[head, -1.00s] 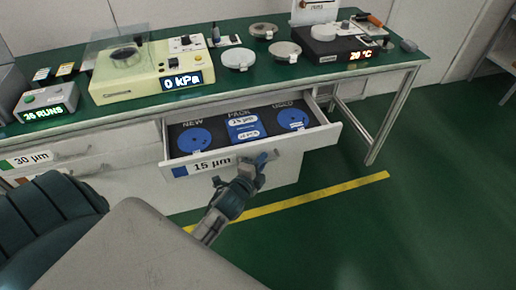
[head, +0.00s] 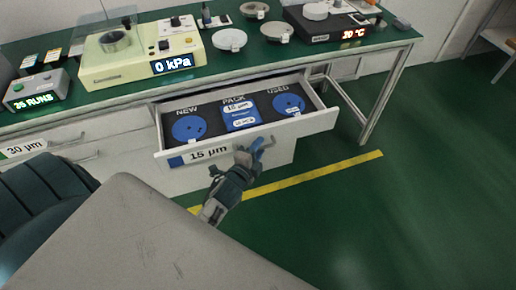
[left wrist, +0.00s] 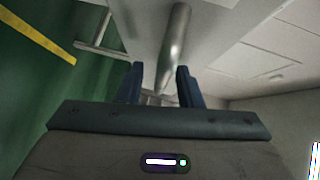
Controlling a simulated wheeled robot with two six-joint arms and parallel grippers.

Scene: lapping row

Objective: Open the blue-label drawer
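The blue-label drawer (head: 240,140), marked 15 µm with a blue square on its front, stands pulled out from under the bench. Inside it lie a blue disc (head: 188,127) under NEW, a blue pack (head: 240,115) under PACK and another blue disc (head: 288,104) under USED. My left gripper (head: 250,152) is at the drawer's bar handle. In the left wrist view its two fingers (left wrist: 160,85) stand apart, with the silver handle bar (left wrist: 177,45) between them and a gap visible on the left side. My right gripper is not in view.
A closed drawer (head: 40,152) marked 30 µm is to the left. The bench top (head: 215,72) holds a yellow device (head: 125,72) reading 0 kPa, a counter box (head: 35,92) and a black hotplate (head: 320,30). Green floor (head: 420,200) is clear at right.

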